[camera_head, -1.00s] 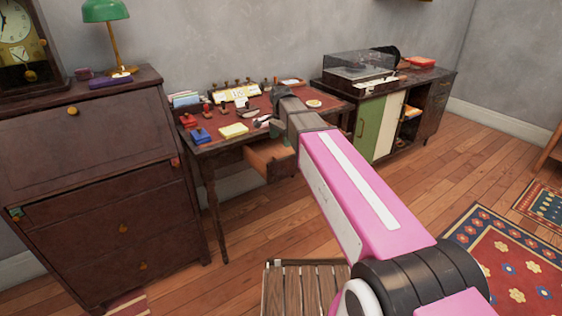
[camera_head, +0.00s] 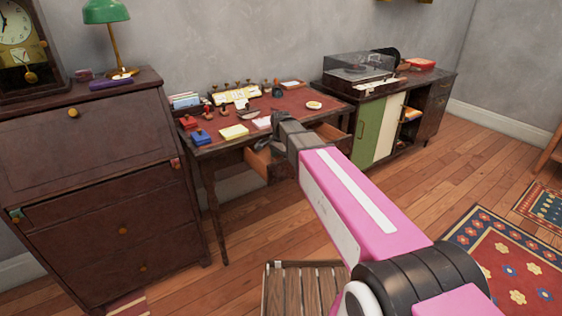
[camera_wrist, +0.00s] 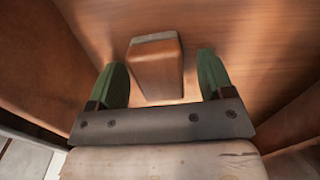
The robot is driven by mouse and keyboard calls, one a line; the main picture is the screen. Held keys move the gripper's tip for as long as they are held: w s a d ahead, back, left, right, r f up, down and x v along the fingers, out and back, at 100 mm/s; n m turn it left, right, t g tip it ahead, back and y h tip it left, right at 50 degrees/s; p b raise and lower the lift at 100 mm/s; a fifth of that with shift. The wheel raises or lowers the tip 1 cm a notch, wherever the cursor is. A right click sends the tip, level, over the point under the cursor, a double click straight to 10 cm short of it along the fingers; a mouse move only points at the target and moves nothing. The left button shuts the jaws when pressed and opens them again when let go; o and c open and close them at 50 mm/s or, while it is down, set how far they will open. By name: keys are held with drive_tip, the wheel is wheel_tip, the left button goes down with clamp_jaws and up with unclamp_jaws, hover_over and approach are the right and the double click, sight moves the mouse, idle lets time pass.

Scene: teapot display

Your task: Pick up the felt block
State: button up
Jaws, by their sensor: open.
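The felt block (camera_wrist: 155,72), a small wooden block with a grey layer along its far edge, lies on a wooden surface that looks like the inside of a drawer in the wrist view. My gripper (camera_wrist: 162,74) is open, with one green finger on each side of the block. Gaps show between the block and both fingers; I cannot tell how far above it they are. In the head view my gripper (camera_head: 278,122) is at the desk's front edge, over an open drawer (camera_head: 262,160). The block is hidden there.
The desk top (camera_head: 290,100) holds stamps, a yellow pad (camera_head: 234,132) and a small dish (camera_head: 313,105). Drawer walls rise close around my gripper in the wrist view. A dark bureau (camera_head: 100,190) stands left, and a slatted wooden seat (camera_head: 295,290) is in front.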

sight(279, 158)
drive_tip(key=c, duration=1)
drive_tip(key=shift+r, duration=0.1)
drive_tip(key=shift+r, duration=0.5)
drive_tip(key=r, duration=0.2)
drive_tip(key=s+r, duration=0.1)
drive_tip(key=shift+s+a+r, duration=0.1)
drive_tip(key=shift+a+r, duration=0.2)
drive_tip(key=shift+r, duration=0.05)
drive_tip(key=s+a+r, duration=0.4)
drive_tip(key=s, duration=0.1)
drive_tip(key=s+a+r, duration=0.2)
drive_tip(key=s, duration=0.1)
drive_tip(key=shift+s+a+r, duration=0.1)
drive_tip(key=shift+s+a, duration=0.05)
